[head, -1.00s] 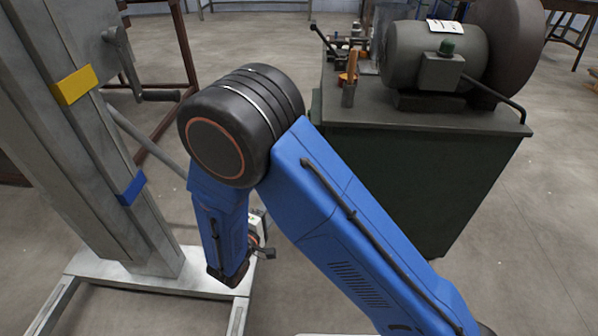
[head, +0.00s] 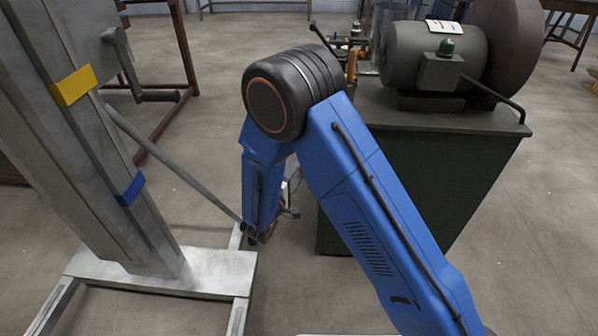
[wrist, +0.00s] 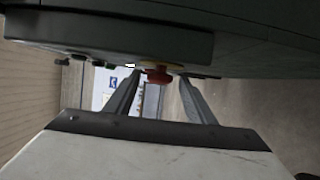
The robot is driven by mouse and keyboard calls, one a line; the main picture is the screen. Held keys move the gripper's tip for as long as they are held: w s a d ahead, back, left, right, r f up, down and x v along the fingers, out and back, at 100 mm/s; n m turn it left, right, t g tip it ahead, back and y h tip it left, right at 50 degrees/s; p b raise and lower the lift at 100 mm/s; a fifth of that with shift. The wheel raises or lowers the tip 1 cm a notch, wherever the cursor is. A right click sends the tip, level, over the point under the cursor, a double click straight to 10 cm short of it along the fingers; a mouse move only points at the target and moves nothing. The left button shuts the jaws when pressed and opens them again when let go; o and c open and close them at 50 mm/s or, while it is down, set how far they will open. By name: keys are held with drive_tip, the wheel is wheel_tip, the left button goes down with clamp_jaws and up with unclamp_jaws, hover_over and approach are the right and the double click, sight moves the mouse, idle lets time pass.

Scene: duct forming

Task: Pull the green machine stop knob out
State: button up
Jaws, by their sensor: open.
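The green machine (head: 390,185) stands right of centre in the head view, a dark green cabinet with a grey motor on top. In the wrist view its dark body (wrist: 105,32) spans the top of the picture. A red stop knob (wrist: 158,76) with a yellow collar (wrist: 161,64) sticks out from it. My gripper (wrist: 157,76) is open, with one finger on each side of the knob in the picture. I cannot tell whether the fingers touch it or how deep it sits between them. The knob is hidden in the head view.
A grey metal column (head: 120,190) with yellow and blue bands stands on a flat base at the left, close to my arm. A blue-and-white sign (wrist: 112,83) shows beyond my fingers.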

drive_tip(key=shift+w+d, duration=0.2)
drive_tip(key=shift+w, duration=0.25)
clamp_jaws()
drive_tip(key=shift+a, duration=0.7)
unclamp_jaws()
drive_tip(key=v, duration=1.7)
drive_tip(key=shift+s+a, duration=0.15)
drive_tip(key=shift+s, duration=0.05)
